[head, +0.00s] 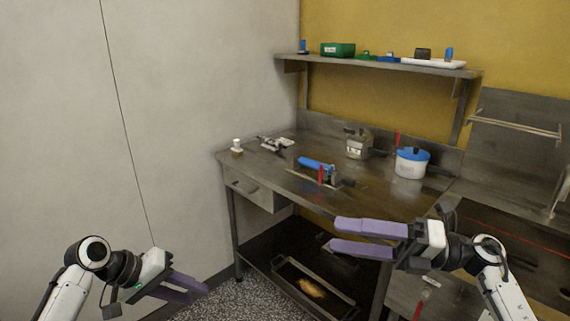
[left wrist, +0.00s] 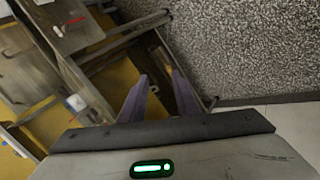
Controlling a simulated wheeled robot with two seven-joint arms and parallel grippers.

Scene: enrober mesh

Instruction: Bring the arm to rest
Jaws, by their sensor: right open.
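My left gripper (head: 200,295) hangs in free space at the lower left, in front of the pale wall and short of the steel bench. In the left wrist view its two purple fingers (left wrist: 162,78) stand apart with nothing between them. My right gripper (head: 336,233) is at the lower right, in front of the bench's front edge. Its purple fingers point left, are spread apart and hold nothing.
The steel bench (head: 270,168) carries a blue-bodied tool (head: 316,163), a white pot with a blue lid (head: 411,163) and a metal device (head: 357,144). A tray (head: 290,283) lies on its lower shelf. A wall shelf (head: 380,66) holds small items. Speckled floor (head: 225,303) is clear.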

